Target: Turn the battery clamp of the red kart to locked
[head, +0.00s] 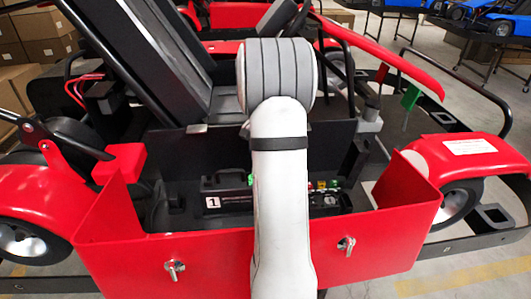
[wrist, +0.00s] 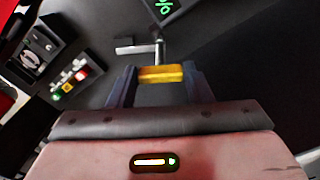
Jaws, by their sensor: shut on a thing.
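The red kart (head: 120,240) fills the head view, with its side bay open behind the red panel. A black battery box (head: 228,192) with a white "1" label sits in the bay. In the wrist view my gripper (wrist: 160,73) is shut on a yellow grip (wrist: 161,74), which seems to be the clamp's handle, with one dark finger on each side. A metal post (wrist: 159,50) with a flat grey bar (wrist: 138,46) to its left stands just beyond the grip. In the head view my arm hides the gripper and the clamp.
A panel with red, green and yellow parts (wrist: 70,82) and a dial unit (wrist: 35,55) lie left in the wrist view. A green percent display (wrist: 166,7) shows at the top. Two metal latches (head: 174,268) (head: 346,245) sit on the red panel.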

